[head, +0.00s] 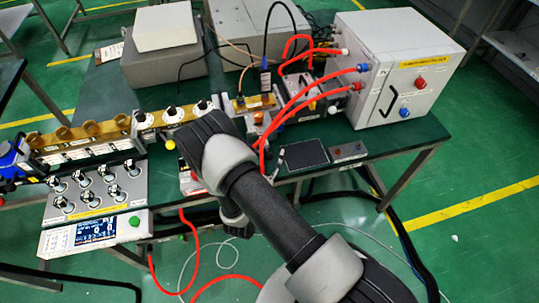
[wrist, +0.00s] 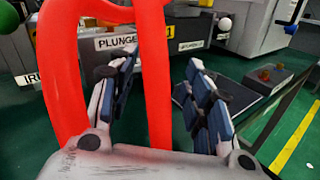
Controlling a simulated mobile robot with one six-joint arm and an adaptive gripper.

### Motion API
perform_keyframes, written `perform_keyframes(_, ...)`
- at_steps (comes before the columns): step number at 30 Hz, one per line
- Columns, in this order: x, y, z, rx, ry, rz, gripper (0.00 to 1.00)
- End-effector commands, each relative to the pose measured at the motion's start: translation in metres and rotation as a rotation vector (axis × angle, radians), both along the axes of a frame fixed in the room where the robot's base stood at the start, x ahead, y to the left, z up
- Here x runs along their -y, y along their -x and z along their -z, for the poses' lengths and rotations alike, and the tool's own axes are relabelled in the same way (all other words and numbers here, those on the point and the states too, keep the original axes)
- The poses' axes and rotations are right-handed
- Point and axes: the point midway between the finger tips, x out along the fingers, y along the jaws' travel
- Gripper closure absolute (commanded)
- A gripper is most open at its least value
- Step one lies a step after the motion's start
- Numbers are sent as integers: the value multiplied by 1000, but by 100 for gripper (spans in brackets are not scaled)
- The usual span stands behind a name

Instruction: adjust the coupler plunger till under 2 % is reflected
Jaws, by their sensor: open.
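In the wrist view my gripper (wrist: 160,72) is open, its two dark-padded fingers apart, with nothing visibly held between them. A white label reading "PLUNGE…" (wrist: 116,42) is on a dark unit beyond the left finger. The coupler plunger itself cannot be made out with certainty. A white ball knob (wrist: 225,23) stands beyond and to the right of the fingers, and a green knob (wrist: 28,78) is at the left. In the head view my arm hides the gripper and part of the waveguide line. A lit display (head: 95,231) is at the front left; its figures are too small to read.
Thick red hoses (wrist: 152,85) cross close in front of my gripper. They run to a white cabinet (head: 405,70) at the right. A knob panel (head: 98,203) sits at the left front. A flat dark pad (head: 306,154) and a small button box (head: 348,151) lie near the table edge.

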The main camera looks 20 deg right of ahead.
Motion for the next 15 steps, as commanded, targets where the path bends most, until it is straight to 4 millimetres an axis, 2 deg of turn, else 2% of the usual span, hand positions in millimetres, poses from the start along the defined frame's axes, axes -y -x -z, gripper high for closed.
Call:
perform_keyframes(7,-11,11,0,-1,0,-6,54)
perform_keyframes(15,-43,58,0,-1,2,-9,54)
